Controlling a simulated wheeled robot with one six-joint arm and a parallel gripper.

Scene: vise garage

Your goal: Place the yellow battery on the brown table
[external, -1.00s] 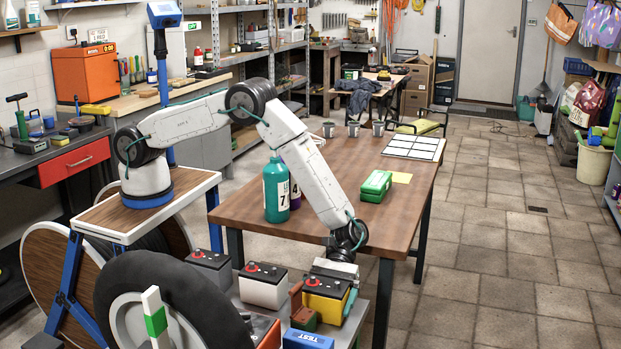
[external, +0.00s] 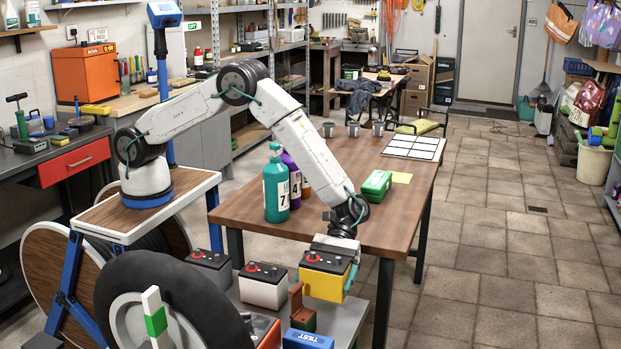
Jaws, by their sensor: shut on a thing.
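The yellow battery (external: 324,285) has a black top with red caps. My gripper (external: 331,250) is shut on it from above and holds it raised over the right end of the grey bench (external: 356,309). The brown table (external: 318,218) stands just behind the battery. The battery is in front of the table's near edge, not over its top. The fingertips are partly hidden by the battery and the wrist.
The table's near right part is clear. A white battery (external: 263,286) and grey battery (external: 210,268) stand on the bench.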

